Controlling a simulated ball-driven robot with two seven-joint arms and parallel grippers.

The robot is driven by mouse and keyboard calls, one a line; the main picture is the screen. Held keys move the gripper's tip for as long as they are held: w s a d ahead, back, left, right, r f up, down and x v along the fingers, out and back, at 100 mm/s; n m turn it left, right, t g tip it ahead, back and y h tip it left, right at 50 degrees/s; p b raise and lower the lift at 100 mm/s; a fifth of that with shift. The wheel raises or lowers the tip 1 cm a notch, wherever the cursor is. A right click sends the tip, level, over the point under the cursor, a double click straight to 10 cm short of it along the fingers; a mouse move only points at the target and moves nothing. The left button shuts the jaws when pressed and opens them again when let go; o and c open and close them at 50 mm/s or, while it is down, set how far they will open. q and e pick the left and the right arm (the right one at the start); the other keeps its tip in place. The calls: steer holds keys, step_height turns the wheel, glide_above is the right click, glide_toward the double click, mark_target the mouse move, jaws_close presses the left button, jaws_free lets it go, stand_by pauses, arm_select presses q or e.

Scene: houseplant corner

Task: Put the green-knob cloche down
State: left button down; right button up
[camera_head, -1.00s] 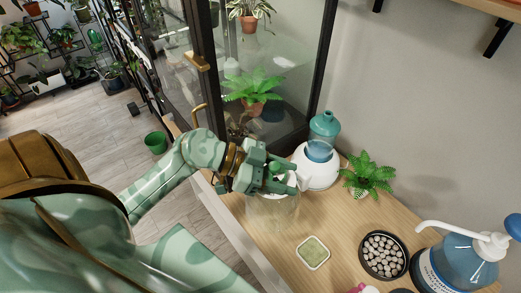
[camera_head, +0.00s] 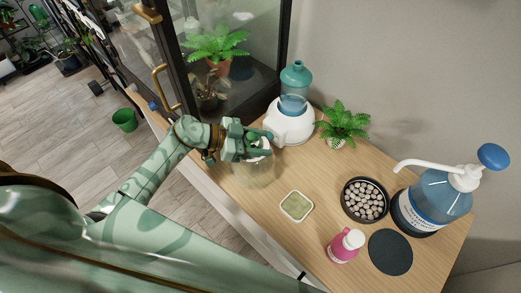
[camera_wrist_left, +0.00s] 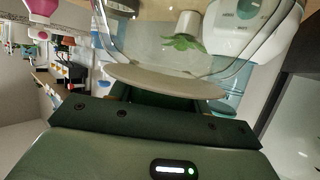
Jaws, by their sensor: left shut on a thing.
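The cloche (camera_head: 254,174) is a clear glass dome, faint against the wooden table in the head view. My left gripper (camera_head: 264,146) is shut on its top, with the knob mostly hidden between the fingers. In the left wrist view the clear wall of the cloche (camera_wrist_left: 160,48) spreads out beyond the jaws, with a pale disc close to them. The cloche looks upright, over or on the table near its left edge. I cannot tell whether its rim touches the wood. My right gripper is not in view.
A white humidifier (camera_head: 288,128) with a blue tank stands just behind the cloche. A fern (camera_head: 343,121), a small square dish (camera_head: 297,206), a pebble tray (camera_head: 366,182), a pink bottle (camera_head: 345,245), a black round mat (camera_head: 390,252) and a pump bottle (camera_head: 437,200) stand to the right. Bare wood surrounds the dish.

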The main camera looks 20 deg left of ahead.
arm_select(q)
steer(key=shift+w+f, duration=0.15)
steer(key=shift+w, duration=0.05)
step_height(320, 180, down, 3)
steer(key=shift+w+f+b, duration=0.1)
steer(key=shift+w+b, duration=0.05)
steer(key=shift+b, duration=0.7)
steer(key=c, duration=0.7)
jaws_free()
steer(key=shift+f, duration=0.2)
steer(key=shift+o, duration=0.2)
